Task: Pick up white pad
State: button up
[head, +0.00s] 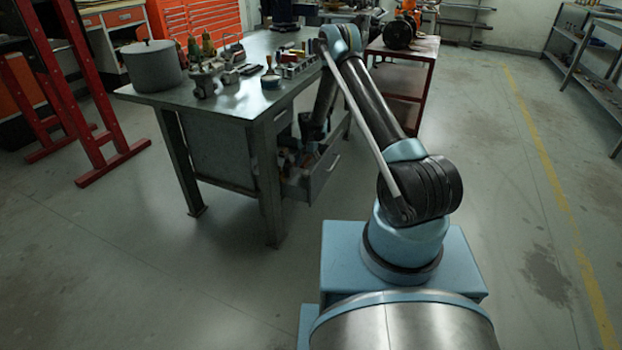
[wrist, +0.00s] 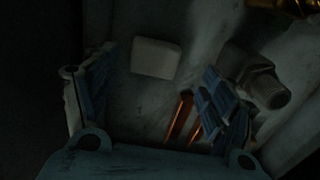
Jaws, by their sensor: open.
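The white pad (wrist: 155,58) is a small pale block with rounded corners, lying on a grey, dim surface in the wrist view. My gripper (wrist: 158,86) is open, with one blue-lined finger on each side of the picture. The pad shows between and a little beyond the fingers, closer to the left one; I cannot tell the height gap. In the head view my arm reaches down at the open drawer (head: 325,172) of the metal workbench (head: 228,108). I cannot make out the pad or the gripper there.
Copper-coloured rods (wrist: 178,117) lie near the right finger. A grey metal fitting (wrist: 266,86) is just beyond that finger, and a brass piece (wrist: 292,6) is at the top right. A pot (head: 152,67) and several tools stand on the bench. A red cart (head: 410,82) stands behind the arm.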

jog(key=shift+d+f, duration=0.2)
jog(key=shift+f, duration=1.1)
jog(key=shift+d+f, duration=0.15)
jog(key=shift+f, duration=1.1)
jog(key=shift+c, duration=0.3)
jog(key=c, duration=0.9)
